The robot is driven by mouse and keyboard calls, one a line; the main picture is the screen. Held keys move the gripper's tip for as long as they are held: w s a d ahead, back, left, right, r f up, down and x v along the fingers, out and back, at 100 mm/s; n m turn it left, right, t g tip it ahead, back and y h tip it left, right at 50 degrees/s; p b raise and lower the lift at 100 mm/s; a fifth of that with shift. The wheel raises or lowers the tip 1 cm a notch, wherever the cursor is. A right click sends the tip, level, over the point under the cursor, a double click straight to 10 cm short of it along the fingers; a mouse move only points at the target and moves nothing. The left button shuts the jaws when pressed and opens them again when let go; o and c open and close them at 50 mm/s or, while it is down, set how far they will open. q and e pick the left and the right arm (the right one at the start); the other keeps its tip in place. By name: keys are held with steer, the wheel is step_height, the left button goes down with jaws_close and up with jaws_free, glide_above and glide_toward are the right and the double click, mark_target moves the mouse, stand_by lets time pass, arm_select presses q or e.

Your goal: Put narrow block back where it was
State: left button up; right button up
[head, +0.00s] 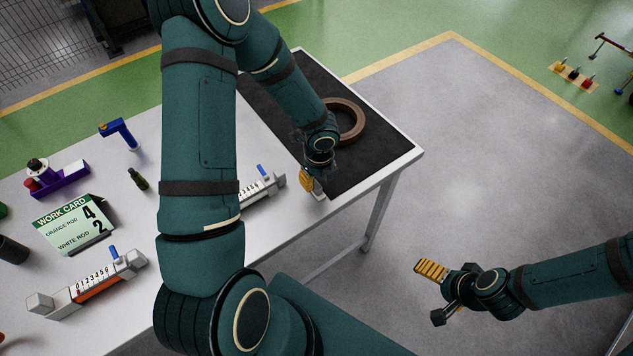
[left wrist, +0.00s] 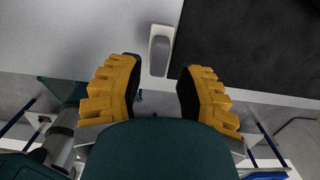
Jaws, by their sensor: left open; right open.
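A narrow block (left wrist: 160,50), pale with a grey face, stands on the white table beside the edge of the black mat in the left wrist view. I take it to be the task's narrow block. In the head view it shows only partly, as a small pale piece (head: 318,189) beside the left gripper. My left gripper (head: 308,180) is low over the table by the mat's edge. In the left wrist view its yellow fingers (left wrist: 158,82) are apart, with the block beyond and between their tips. My right gripper (head: 440,290) is open and empty over the floor.
A brown ring (head: 349,120) lies on the black mat (head: 368,160). A numbered gauge (head: 262,190) is partly behind my left arm; another gauge (head: 88,285) lies at front left.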

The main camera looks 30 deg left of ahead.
mark_target(319, 186)
arm_select(q)
step_height(319, 186, up, 8)
steer(key=p, duration=0.1)
steer(key=s+d+f+n+t+h, duration=0.1)
steer(key=s+d+f+n, duration=0.3)
steer(key=d+n, duration=0.4)
steer(key=s+d+f+n+t+h, duration=0.1)
steer(key=s+d+f+n+h, duration=0.2)
steer(key=d+n, duration=0.5)
step_height(319, 186, down, 2)
steer(key=s+n, duration=0.1)
steer(key=n, duration=0.7)
steer(key=shift+s+d+f+h, duration=0.2)
steer(key=shift+d+h, duration=0.05)
steer(key=shift+h, duration=0.15)
step_height(319, 186, down, 11)
steer(key=b, duration=1)
steer(key=shift+s+d, duration=0.2)
steer(key=shift+d, duration=0.05)
